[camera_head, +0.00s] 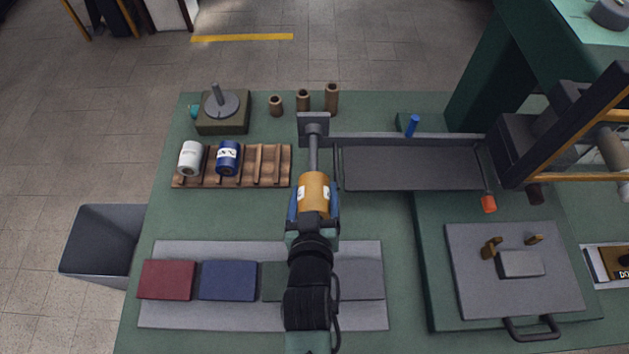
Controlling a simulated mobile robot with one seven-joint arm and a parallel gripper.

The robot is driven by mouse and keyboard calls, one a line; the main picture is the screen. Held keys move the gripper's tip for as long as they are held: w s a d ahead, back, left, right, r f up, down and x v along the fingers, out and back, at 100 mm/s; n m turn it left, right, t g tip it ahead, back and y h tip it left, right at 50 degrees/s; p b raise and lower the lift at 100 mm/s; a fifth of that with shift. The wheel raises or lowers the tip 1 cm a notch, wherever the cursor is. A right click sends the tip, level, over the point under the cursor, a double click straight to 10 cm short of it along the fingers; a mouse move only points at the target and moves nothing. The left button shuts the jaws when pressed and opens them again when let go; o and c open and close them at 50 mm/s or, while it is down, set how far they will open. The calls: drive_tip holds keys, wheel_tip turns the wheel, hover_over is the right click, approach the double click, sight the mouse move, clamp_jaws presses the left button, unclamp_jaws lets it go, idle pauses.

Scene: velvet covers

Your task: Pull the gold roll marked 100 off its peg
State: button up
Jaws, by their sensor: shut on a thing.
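The gold roll (314,187) with white labels is in the middle of the table; I cannot read its mark. My gripper (313,208) is shut on the gold roll from the near side, with blue fingers at its sides. The grey peg (313,152) sticks out toward me from an upright plate (313,124) and meets the far end of the roll. I cannot tell how much of the peg is inside the roll. The roll's near end is hidden by my gripper.
A wooden rack (265,168) at left holds a white roll (190,157) and a blue roll (228,157). A grey tray (410,168) lies close to the right. Covers, including a red one (167,280), lie on a grey mat (220,318). A bin (100,240) stands at far left.

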drive_tip(key=shift+s+r+p, duration=0.15)
drive_tip(key=shift+s+p, duration=0.2)
drive_tip(key=shift+s, duration=0.95)
drive_tip(key=shift+s+r+p, duration=0.15)
drive_tip(key=shift+s+p, duration=0.2)
drive_tip(key=shift+s, duration=0.95)
drive_tip(key=shift+s, duration=0.1)
drive_tip(key=s+p, duration=0.1)
drive_tip(key=s, duration=0.3)
drive_tip(key=shift+s, duration=0.4)
